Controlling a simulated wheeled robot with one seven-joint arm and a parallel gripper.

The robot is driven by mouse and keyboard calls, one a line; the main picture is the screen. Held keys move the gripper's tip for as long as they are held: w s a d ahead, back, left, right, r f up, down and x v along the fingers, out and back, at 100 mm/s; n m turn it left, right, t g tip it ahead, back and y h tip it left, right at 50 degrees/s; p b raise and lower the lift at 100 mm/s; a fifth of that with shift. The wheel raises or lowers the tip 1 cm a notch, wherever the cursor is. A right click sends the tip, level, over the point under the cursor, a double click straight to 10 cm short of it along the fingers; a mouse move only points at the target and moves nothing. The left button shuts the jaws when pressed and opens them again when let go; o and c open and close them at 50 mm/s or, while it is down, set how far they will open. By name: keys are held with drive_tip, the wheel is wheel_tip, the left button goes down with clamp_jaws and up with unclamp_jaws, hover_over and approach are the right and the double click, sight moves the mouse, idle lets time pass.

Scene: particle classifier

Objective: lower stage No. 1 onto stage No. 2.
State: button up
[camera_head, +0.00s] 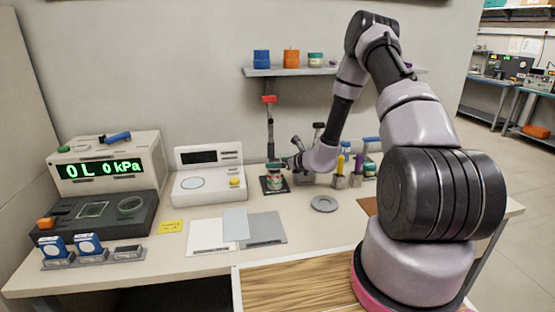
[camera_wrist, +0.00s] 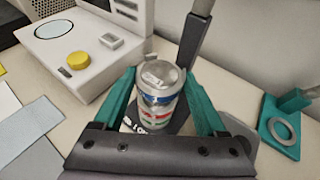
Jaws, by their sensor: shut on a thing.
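My gripper (camera_wrist: 158,82) has its two teal fingers on either side of a silvery cylinder with a clear round top and a blue band, which I take to be stage No. 1 (camera_wrist: 157,98). It is shut on it. Red and green bands show below on the same upright column; I cannot tell where one stage ends and another starts, or whether there is a gap. In the head view the column (camera_head: 274,176) stands over a dark base plate (camera_head: 275,189) beside a post with a red top (camera_head: 268,100). Stage No. 2 cannot be told apart.
A white instrument with a yellow knob (camera_head: 235,182) stands left of the column. A grey ring (camera_head: 324,204) lies on the bench to the right. Small holders with yellow and purple tools (camera_head: 340,180) stand behind it. A wall shelf (camera_head: 300,71) holds coloured containers.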

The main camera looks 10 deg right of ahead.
drive_tip(key=shift+f, duration=0.35)
drive_tip(key=shift+f, duration=0.5)
idle(1.1)
drive_tip(key=o, duration=1.5)
drive_tip(key=shift+c, duration=0.2)
drive_tip(key=shift+s, duration=0.1)
